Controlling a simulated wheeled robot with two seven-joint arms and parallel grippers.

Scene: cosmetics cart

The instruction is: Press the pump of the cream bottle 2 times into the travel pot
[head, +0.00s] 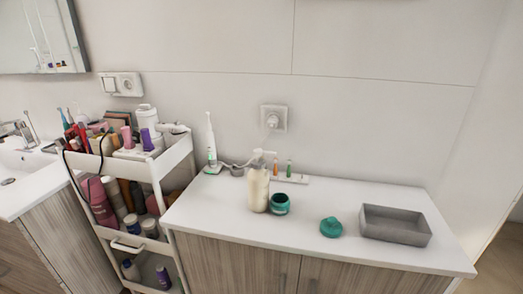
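The cream bottle (257,189) is a pale cream-coloured bottle with a whitish, translucent pump head (262,155). It stands upright on the white counter. The travel pot (280,204) is a small teal jar right beside the bottle, to its right; it looks open at the top. A teal lid (331,227) lies on the counter farther right, apart from the pot. Whether the pump's spout is over the pot is hard to tell at this size. Neither of my grippers shows in the head view.
An electric toothbrush (211,142) stands on its charger behind and left of the bottle. A small white holder (302,179) with brush heads is behind the pot. A grey tray (395,226) sits at right. A crowded white cart (141,166) stands left. The counter front is clear.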

